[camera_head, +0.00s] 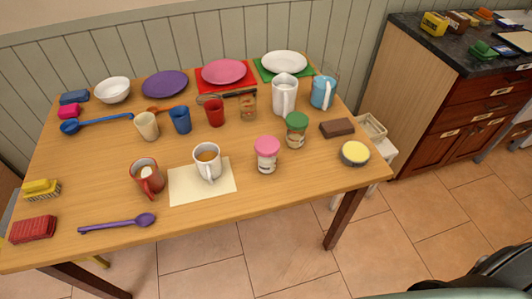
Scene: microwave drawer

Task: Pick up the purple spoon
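The purple spoon (118,224) lies flat on the wooden table near its front edge, left of the middle. Its bowl points right and its handle points left. Nothing covers it. Neither of my grippers shows in the head view. A dark grey shape at the lower right corner may be part of my own body, but I cannot tell.
A red mug (146,180) stands behind the spoon, and a white mug (207,163) stands on a cream sheet (187,190). A red block (32,229) and a yellow brush (41,190) lie to the left. The wooden table (260,203) is bare to the spoon's right.

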